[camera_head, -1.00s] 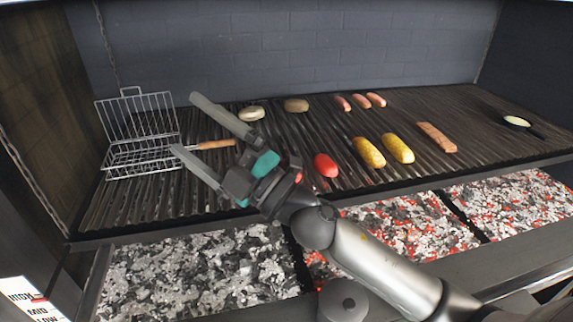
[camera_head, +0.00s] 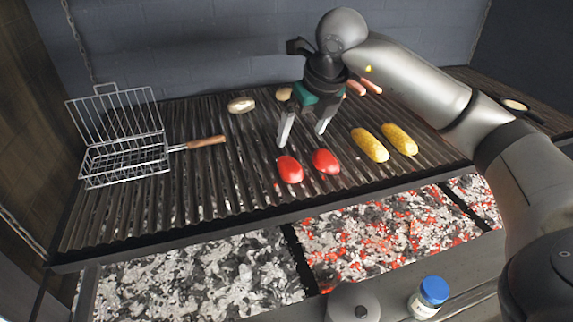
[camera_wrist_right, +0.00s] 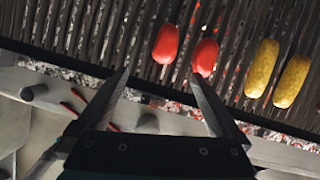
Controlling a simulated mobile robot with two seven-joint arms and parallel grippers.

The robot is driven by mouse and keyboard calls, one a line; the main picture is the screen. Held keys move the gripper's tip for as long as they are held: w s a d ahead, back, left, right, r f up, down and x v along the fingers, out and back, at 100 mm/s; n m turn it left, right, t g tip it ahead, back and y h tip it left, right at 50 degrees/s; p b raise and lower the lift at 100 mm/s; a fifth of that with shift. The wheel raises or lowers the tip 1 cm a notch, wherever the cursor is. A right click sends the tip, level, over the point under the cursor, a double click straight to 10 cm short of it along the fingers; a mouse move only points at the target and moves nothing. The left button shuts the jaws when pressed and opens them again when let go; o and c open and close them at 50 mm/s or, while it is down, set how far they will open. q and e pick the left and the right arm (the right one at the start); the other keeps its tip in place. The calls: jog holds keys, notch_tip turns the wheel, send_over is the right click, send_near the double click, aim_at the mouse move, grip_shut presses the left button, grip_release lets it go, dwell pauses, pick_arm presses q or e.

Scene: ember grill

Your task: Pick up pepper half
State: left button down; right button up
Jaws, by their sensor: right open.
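Two red pepper halves lie side by side on the grill grate, a left one (camera_head: 290,169) and a right one (camera_head: 326,161). My right gripper (camera_head: 302,138) is open and empty, pointing down above the grate just behind them in the head view. In the right wrist view, the left half (camera_wrist_right: 166,44) and right half (camera_wrist_right: 205,57) lie beyond the open fingers (camera_wrist_right: 159,76), apart from them. My left gripper is out of view.
Two corn cobs (camera_head: 370,145) lie right of the peppers. A wire basket (camera_head: 122,160) with a wooden handle stands at left. A pale round piece (camera_head: 241,105) and sausages (camera_head: 370,86) lie behind. Coals (camera_head: 375,228) glow below. A blue-capped jar (camera_head: 430,298) stands in front.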

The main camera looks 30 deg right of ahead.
jog(key=p, duration=0.1)
send_over(292, 167)
jog(key=s, duration=0.2)
notch_tip(292, 167, down, 9)
jog(key=shift+s+a+r, duration=0.1)
jog(key=shift+s, duration=0.05)
jog(key=shift+w+f+p, duration=0.2)
jog(key=shift+f+p, duration=0.1)
jog(key=shift+f, duration=0.35)
jog(key=shift+p+x, duration=0.3)
jog(key=shift+x, duration=1.75)
jog(key=c, duration=1.3)
jog(key=shift+r, duration=0.1)
jog(key=shift+c, duration=0.3)
jog(key=shift+r, duration=0.1)
